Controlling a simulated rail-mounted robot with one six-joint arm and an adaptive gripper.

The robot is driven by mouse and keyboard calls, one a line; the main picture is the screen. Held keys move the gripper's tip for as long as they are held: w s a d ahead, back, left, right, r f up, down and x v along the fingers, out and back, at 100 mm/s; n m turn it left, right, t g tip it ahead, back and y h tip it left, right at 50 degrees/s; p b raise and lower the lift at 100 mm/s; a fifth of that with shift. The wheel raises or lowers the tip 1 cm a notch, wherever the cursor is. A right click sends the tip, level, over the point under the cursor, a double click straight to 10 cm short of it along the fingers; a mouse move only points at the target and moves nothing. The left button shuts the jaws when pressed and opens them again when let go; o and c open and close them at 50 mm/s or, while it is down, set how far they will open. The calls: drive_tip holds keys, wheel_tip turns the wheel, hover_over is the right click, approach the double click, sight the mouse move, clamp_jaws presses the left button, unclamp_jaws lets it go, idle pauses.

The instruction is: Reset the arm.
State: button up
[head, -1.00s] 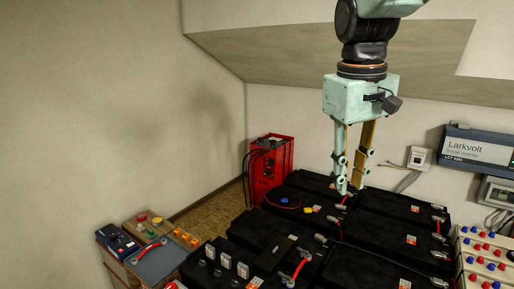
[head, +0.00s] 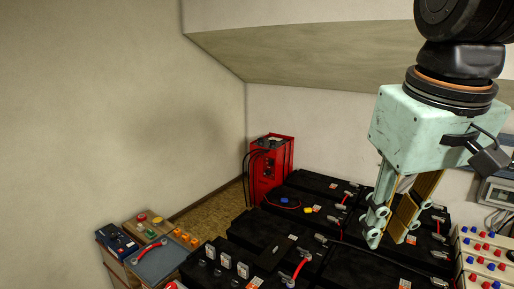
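My gripper (head: 387,236), pale green with tan pads on the inner side of its fingers, hangs pointing down at the right of the head view. Its two fingers stand apart with a gap between the tips, and nothing shows between them. The fingertips appear in front of the black batteries (head: 262,232); how high above them cannot be told. My wrist is at the upper right, partly cut off by the top edge.
A red charger box (head: 271,168) with black cables stands behind the batteries. A low stand at left holds a grey tray (head: 157,262) and a dark blue device (head: 117,239). White terminal blocks (head: 484,251) and a wall-mounted grey box (head: 497,194) are at right. The left wall side is clear.

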drive_tip(key=s+f+m+t, duration=0.1)
drive_tip(key=s+f, duration=0.3)
drive_tip(key=s, duration=0.7)
drive_tip(key=shift+s+a+f+m, duration=0.15)
drive_tip(key=shift+s+a+m, duration=0.05)
drive_tip(key=shift+s+m, duration=0.1)
drive_tip(key=shift+c, duration=0.3)
idle(1.0)
